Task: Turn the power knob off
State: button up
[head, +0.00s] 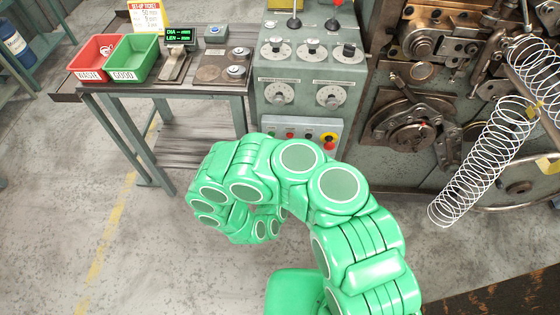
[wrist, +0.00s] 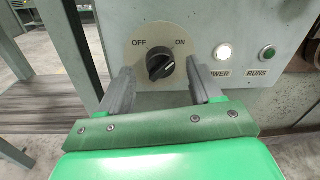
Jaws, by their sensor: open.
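The black power knob (wrist: 160,66) sits on a round beige plate (wrist: 140,48) marked OFF at upper left and ON at upper right. Its pointer appears tilted to the upper right, toward ON. My gripper (wrist: 158,70) is open, with one grey finger on each side of the knob in the wrist view. A gap shows between each finger and the knob; I see no contact. The POWER lamp (wrist: 224,51) looks lit white. In the head view my green arm hides the gripper and the knob.
A green RUNS lamp (wrist: 268,53) is right of the POWER lamp. In the head view, the coiler's control cabinet (head: 306,100) has a red stop button (head: 328,140) low on it. A side table (head: 195,86) with red (head: 96,56) and green bins (head: 132,58) stands left.

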jog(key=shift+w+d, duration=0.1)
jog(key=shift+w, duration=0.8)
jog(key=c, duration=1)
jog(key=shift+c, duration=0.2)
jog(key=shift+n, duration=0.4)
jog(key=shift+f+n+t+y, duration=0.2)
jog(key=shift+n+y, duration=0.1)
jog(key=shift+n, duration=4.2)
jog(key=shift+f+n+t+y, duration=0.1)
jog(key=shift+n+t+y, duration=0.15)
jog(key=shift+n, duration=4.25)
